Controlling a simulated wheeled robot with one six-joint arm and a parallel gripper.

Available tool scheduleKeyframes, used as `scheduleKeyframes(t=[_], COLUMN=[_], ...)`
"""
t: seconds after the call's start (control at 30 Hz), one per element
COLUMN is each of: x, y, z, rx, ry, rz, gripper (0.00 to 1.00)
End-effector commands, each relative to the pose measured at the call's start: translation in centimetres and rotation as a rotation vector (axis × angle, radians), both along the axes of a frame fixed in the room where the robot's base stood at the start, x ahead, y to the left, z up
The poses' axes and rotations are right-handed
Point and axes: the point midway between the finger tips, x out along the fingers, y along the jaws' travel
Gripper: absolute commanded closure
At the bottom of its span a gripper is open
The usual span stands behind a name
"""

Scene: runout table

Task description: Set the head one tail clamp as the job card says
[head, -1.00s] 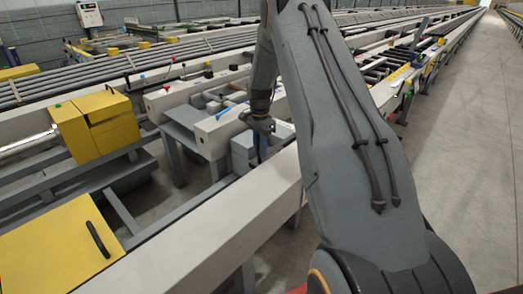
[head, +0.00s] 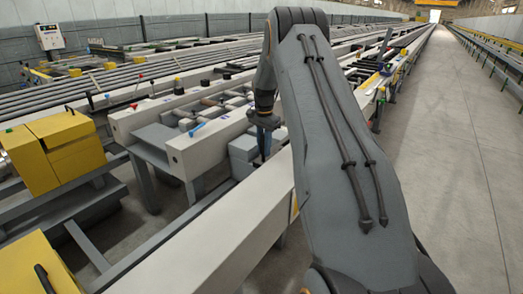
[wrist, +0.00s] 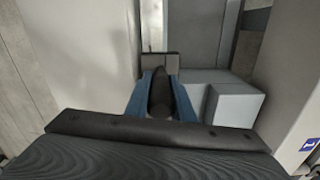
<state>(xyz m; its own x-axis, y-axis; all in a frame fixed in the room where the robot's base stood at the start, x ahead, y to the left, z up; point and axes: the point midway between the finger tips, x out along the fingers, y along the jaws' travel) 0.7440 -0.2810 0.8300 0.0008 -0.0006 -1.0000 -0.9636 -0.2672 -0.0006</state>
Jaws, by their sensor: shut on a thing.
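My gripper (head: 264,146) points down beside a grey block (head: 243,149) on the near side of the pale beam. In the wrist view its blue fingers (wrist: 160,88) are shut on a dark, rounded handle (wrist: 159,98) standing between them. A grey plate (wrist: 160,61) lies just beyond the fingertips, and the grey block (wrist: 234,105) is to their right. The handle's lower end and what it joins are hidden. I cannot tell which part is the head one tail clamp, and no job card is readable.
Yellow housings (head: 66,148) stand farther left. A long pale rail (head: 215,235) runs in front. The floor aisle (head: 450,150) at right is clear.

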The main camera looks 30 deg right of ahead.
Motion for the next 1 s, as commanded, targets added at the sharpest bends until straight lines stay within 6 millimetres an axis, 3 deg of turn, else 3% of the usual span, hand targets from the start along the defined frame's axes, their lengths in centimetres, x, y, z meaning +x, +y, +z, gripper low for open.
scheduleKeyframes(t=[0.17,0.2,0.3,0.67,1.0], x=[0.1,0.1,0.1,0.0,0.1], y=[0.2,0.2,0.3,0.1,0.1], z=[0.1,0.1,0.0,0.5,5.7], rx=[0.0,0.0,0.0,0.0,-0.001], ry=[0.0,0.0,0.0,0.0,-0.002], rz=[0.002,0.002,0.003,0.001,0.001], gripper=[1.0,0.73,0.6,0.6,0.6])
